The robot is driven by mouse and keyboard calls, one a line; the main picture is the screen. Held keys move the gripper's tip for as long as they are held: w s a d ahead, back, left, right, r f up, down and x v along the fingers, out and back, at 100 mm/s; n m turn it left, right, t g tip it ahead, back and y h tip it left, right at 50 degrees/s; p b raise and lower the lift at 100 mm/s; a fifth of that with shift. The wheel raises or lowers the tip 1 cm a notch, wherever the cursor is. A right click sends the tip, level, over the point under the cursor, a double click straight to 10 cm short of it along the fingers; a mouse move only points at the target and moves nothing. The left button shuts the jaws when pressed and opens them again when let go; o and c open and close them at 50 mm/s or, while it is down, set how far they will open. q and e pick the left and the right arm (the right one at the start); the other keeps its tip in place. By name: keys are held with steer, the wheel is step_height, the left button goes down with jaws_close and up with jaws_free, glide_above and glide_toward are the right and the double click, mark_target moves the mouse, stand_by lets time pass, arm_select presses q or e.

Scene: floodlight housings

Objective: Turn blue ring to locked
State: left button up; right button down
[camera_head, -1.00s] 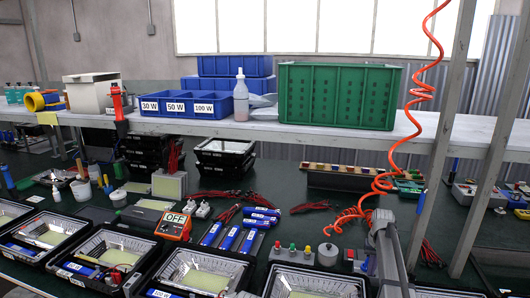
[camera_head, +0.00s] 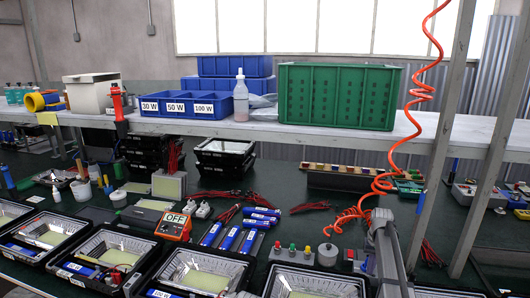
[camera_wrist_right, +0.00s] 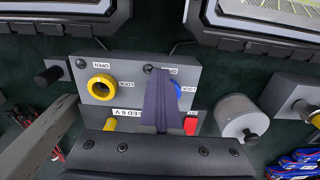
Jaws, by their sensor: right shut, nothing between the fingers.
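In the right wrist view, the blue ring (camera_wrist_right: 178,89) sits on a grey block (camera_wrist_right: 130,72). My right gripper's dark fingers (camera_wrist_right: 158,80) are shut and empty, and cover much of the ring. Only its right part shows, beside a LOCK label; an OPEN label above it is partly covered. I cannot tell which mark the ring points to, or whether the fingers touch it. In the head view, my right gripper (camera_head: 380,218) is at the right, above the bench. My left gripper is not in view.
A yellow ring (camera_wrist_right: 101,87) with its own OPEN and LOCK labels sits left of the blue one. An orange coiled hose (camera_head: 381,185) hangs behind my arm.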

steer(key=shift+w+a, duration=0.1)
steer(key=shift+a, duration=0.3)
steer(key=shift+w+a, duration=0.15)
steer(key=shift+a, duration=0.25)
steer(key=shift+w+a, duration=0.25)
steer(key=shift+a, duration=0.1)
stand_by(0.4)
steer(key=shift+s+a, duration=0.1)
steer(key=shift+s, duration=0.05)
steer(key=shift+s+a, duration=0.15)
step_height(320, 180, up, 6)
steer(key=p, duration=0.6)
steer(key=shift+s+r, duration=0.1)
steer(key=shift+s, duration=0.05)
